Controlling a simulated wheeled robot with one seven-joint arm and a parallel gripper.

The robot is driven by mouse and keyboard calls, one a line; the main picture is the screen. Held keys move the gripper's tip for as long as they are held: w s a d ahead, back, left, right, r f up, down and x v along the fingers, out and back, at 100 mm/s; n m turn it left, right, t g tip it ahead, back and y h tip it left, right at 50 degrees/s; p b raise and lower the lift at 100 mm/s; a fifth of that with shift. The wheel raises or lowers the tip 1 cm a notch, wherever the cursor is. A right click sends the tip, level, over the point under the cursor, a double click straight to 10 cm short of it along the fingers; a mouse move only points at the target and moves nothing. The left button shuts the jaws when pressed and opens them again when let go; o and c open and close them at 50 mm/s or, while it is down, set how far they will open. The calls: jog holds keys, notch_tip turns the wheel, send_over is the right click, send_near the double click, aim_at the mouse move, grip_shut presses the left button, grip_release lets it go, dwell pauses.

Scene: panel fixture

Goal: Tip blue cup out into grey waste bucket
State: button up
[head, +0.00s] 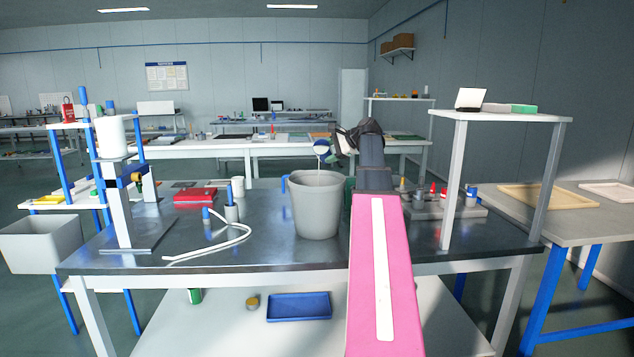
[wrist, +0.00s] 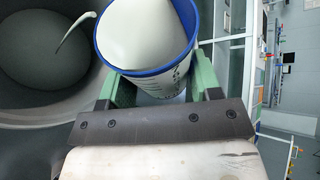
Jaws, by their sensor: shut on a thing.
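The grey waste bucket (head: 317,212) stands upright on the dark bench, left of my pink arm. My gripper (head: 346,140) is above the bucket's right rim. Its green fingers (wrist: 157,84) are shut on the sides of the blue cup (wrist: 164,78), which has a blue rim and dark markings. In the head view the cup (head: 322,149) is tilted over the bucket's mouth, partly hidden by my gripper. White content fills the visible mouth of the cup. A thin white streak (wrist: 75,33) shows against the bucket's dark interior (wrist: 42,60) in the wrist view.
Left of the bucket are a white hose (head: 215,246), a white cup (head: 238,187), a red case (head: 195,195) and a tall stand (head: 118,205). A raised white shelf (head: 500,115) and a rack of small items (head: 440,205) stand to the right. The bench front is mostly clear.

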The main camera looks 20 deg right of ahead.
jog(key=shift+s+a+f+n+t+h+p, duration=0.15)
jog(key=shift+f+n+t+h+p, duration=0.45)
jog(key=shift+n+t+p, duration=0.3)
dwell(3.2)
jog(key=shift+s+a+f+n+t, duration=0.25)
jog(key=shift+s+a+n+t, duration=0.3)
jog(key=shift+s, duration=0.2)
dwell(1.2)
jog(key=shift+s+a+r+n+t+h+p, duration=0.2)
jog(key=shift+r+n+t+h+p, duration=0.2)
jog(key=shift+n, duration=0.25)
dwell(1.3)
